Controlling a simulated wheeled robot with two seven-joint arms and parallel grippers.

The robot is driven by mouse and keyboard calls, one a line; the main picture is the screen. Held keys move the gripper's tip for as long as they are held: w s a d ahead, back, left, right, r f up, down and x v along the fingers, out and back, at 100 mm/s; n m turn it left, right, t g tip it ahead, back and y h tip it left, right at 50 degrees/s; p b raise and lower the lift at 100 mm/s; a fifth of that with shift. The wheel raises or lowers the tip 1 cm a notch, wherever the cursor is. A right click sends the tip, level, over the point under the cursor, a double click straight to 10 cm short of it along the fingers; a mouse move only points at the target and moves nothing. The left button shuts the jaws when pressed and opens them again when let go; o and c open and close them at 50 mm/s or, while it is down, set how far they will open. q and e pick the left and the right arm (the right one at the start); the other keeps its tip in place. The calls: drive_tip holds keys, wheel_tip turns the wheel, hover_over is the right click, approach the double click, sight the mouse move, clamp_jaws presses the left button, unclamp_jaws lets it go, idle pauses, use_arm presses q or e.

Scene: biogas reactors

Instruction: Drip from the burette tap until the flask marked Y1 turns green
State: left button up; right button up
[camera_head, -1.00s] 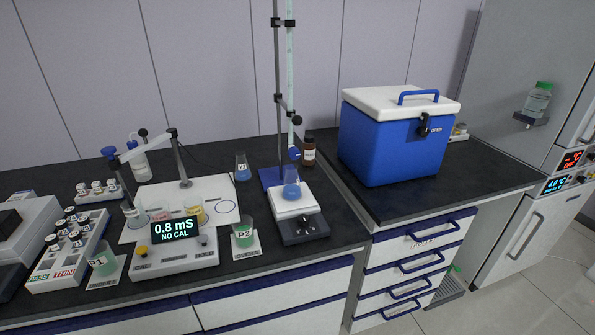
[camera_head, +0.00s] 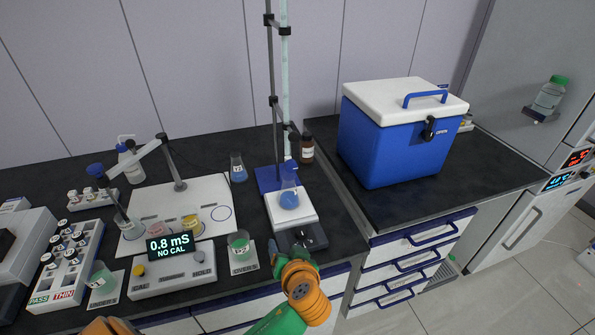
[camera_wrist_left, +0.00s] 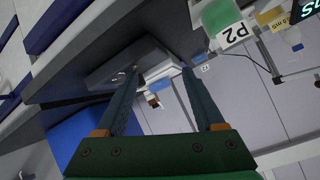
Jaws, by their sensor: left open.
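The burette (camera_head: 284,80) is a clear tube clamped upright on a stand. Its blue tap (camera_head: 291,164) is near the lower end. A conical flask with blue liquid (camera_head: 289,199) stands on the white-topped stirrer (camera_head: 279,218) below the tap; its label is not readable. A second small flask with blue liquid (camera_head: 238,170) stands behind on the bench; its label is too small to read surely. My left gripper (camera_head: 286,252) is open and empty at the bench's front edge, in front of the stirrer. Its open fingers also show in the left wrist view (camera_wrist_left: 160,74). My right gripper is not visible.
A beaker marked P2 (camera_wrist_left: 226,30), with green liquid, stands left of the stirrer. A brown bottle (camera_head: 307,148) stands behind the stirrer. A blue cool box (camera_head: 388,145) sits on the bench to the right.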

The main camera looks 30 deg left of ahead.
sight(292, 168)
use_arm(q)
drive_tip(key=w+r+n+t+y, duration=0.4)
drive_tip(key=w+r, duration=0.3)
drive_tip(key=r, duration=0.6)
drive_tip(key=shift+m+y, duration=0.5)
drive_tip(key=shift+y, duration=0.1)
drive_tip(key=p+x, duration=0.2)
drive_tip(key=x, duration=0.5)
drive_tip(key=shift+w+a+f, duration=0.1)
drive_tip(key=shift+a, duration=0.05)
clamp_jaws()
